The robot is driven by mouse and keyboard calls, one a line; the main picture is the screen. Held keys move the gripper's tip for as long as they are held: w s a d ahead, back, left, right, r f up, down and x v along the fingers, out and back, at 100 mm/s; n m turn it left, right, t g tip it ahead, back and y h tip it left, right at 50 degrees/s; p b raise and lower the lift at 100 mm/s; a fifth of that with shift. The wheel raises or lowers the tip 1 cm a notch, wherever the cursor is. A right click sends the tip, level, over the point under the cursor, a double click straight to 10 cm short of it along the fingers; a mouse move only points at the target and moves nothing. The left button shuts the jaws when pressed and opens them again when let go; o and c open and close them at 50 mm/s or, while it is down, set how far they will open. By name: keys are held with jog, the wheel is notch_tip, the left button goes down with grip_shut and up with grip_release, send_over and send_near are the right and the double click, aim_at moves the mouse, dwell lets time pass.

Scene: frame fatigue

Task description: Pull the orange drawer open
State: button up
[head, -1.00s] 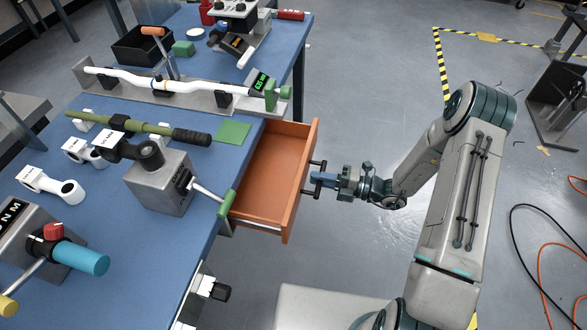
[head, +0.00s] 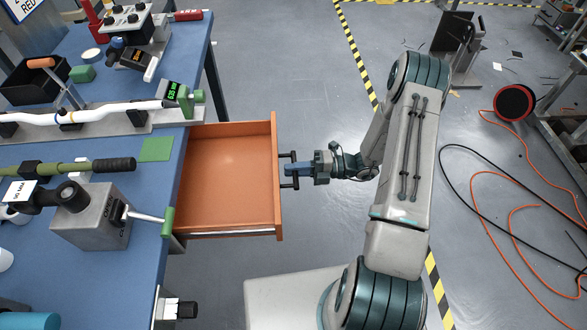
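The orange drawer (head: 228,170) stands well out from under the right edge of the blue table, and its interior looks empty. Its front panel (head: 277,215) faces right and carries a black bar handle (head: 294,184). My gripper (head: 296,170) is at the middle of that handle, coming in level from the right. Its blue fingers appear closed around the bar, though the contact itself is small in the picture.
The blue table (head: 110,278) holds a grey box with a green-tipped lever (head: 168,222) beside the drawer's near edge. The floor (head: 330,80) right of the drawer is clear; cables (head: 500,210) lie farther right.

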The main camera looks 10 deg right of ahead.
jog(key=shift+o, duration=1.2)
jog(key=s+d, duration=0.1)
jog(key=d, duration=1.2)
jog(key=shift+d+b, duration=0.4)
jog(key=shift+b, duration=0.05)
